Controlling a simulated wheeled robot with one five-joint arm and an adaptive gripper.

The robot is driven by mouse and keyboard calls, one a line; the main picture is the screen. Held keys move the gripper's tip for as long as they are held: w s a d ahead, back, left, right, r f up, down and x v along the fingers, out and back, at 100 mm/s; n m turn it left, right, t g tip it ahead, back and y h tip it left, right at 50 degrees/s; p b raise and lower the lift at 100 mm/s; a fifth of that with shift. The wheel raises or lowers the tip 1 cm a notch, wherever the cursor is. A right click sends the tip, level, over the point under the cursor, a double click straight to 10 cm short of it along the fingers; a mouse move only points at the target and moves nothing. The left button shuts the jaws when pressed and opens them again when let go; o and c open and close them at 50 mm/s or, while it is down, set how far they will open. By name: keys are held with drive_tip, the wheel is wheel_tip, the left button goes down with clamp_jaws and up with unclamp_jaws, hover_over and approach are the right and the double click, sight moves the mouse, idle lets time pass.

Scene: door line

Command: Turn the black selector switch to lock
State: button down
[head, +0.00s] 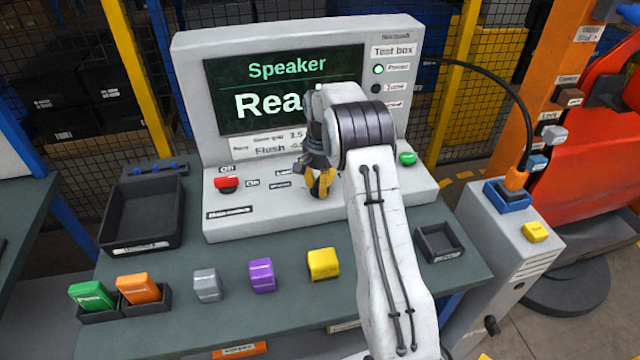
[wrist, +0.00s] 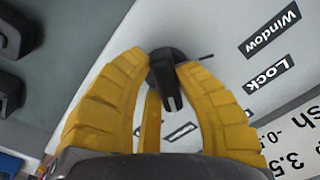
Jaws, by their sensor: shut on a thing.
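The black selector switch (wrist: 172,88) stands on the sloped front of the grey test box (head: 225,55). In the wrist view it sits between the two yellow fingers of my gripper (wrist: 166,66), which are shut on its knob. In the head view my gripper (head: 321,184) is at the panel and hides the switch. The wrist view shows a "Lock" label (wrist: 268,75) and a "Window" label (wrist: 270,28) beside the switch. I cannot tell which label the knob points at.
A red knob (head: 227,184) is left of my gripper and a green button (head: 407,158) is right. Purple (head: 262,275), grey (head: 207,284) and yellow (head: 323,263) blocks lie on the bench in front. A black tray (head: 140,240) is at the left.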

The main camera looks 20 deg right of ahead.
drive_tip(key=n, duration=0.6)
drive_tip(key=shift+d+p, duration=0.2)
drive_tip(key=shift+p, duration=0.1)
drive_tip(key=n, duration=0.6)
drive_tip(key=shift+w+d+f, duration=0.1)
drive_tip(key=shift+w, duration=0.05)
drive_tip(key=shift+n, duration=0.4)
drive_tip(key=c, duration=0.9)
unclamp_jaws()
drive_tip(key=shift+w, duration=0.1)
drive_tip(key=shift+r, duration=6.05)
